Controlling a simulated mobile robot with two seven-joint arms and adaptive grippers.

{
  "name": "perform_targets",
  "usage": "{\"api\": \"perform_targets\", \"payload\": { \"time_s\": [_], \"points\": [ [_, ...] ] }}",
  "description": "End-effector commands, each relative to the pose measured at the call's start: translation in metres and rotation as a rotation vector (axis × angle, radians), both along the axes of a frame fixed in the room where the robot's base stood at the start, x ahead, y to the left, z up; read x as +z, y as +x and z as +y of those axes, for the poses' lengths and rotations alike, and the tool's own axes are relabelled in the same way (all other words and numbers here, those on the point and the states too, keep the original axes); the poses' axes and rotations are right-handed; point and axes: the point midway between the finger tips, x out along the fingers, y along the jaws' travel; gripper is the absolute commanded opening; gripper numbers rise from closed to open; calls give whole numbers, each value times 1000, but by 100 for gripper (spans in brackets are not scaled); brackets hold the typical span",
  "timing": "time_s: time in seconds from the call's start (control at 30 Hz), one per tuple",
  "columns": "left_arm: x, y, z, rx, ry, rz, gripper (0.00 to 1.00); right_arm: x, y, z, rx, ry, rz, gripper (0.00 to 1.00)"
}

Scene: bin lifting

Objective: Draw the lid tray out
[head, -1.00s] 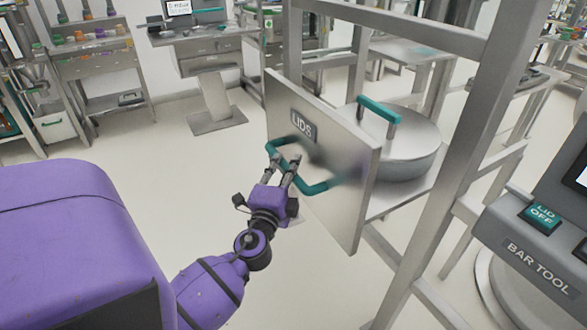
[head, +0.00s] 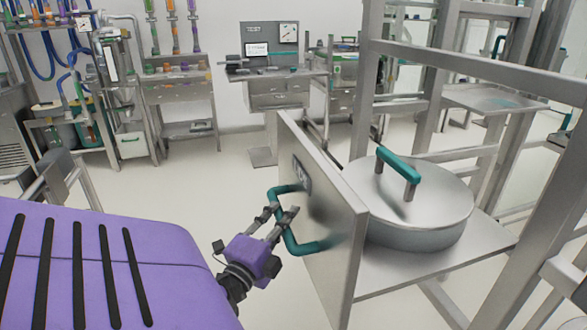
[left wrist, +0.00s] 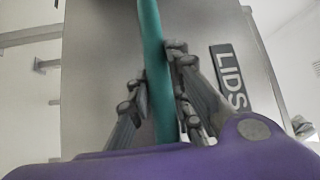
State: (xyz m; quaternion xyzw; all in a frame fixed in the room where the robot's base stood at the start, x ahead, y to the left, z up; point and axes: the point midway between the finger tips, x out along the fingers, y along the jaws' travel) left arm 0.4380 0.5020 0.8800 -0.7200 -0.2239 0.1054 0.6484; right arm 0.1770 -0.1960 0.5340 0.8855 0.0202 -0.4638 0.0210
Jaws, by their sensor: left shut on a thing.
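The lid tray (head: 440,268) is a flat metal shelf with an upright front panel (head: 335,240). A round metal lid (head: 425,208) with a teal handle sits on it behind the panel. A teal bar handle (head: 291,238) is on the panel's outer face. My left gripper (head: 277,216) is shut on this handle. In the left wrist view, the fingers (left wrist: 160,95) lie on both sides of the teal bar (left wrist: 153,60), with the LIDS label (left wrist: 230,78) to the right. My right gripper is not in view.
A metal frame (head: 368,80) of posts and rails stands around and beside the tray. A workstation with a screen (head: 275,60) and shelves (head: 180,85) stand at the back. The floor (head: 200,185) left of the panel is clear.

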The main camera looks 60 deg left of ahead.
Motion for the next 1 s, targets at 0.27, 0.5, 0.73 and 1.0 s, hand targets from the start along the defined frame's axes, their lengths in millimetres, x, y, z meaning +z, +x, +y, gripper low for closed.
{"api": "perform_targets", "payload": {
  "time_s": [0.27, 0.5, 0.73, 1.0],
  "points": [
    [-2, -2, 0, -3, -8, 0, 0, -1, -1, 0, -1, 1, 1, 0],
    [-2, -2, 0, -3, -7, 1, 32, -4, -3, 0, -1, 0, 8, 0],
    [-1, -2, 0, -2, -3, 0, 38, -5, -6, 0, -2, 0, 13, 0],
    [11, -2, 0, -4, 2, -3, 38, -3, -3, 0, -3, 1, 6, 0]
  ]
}}
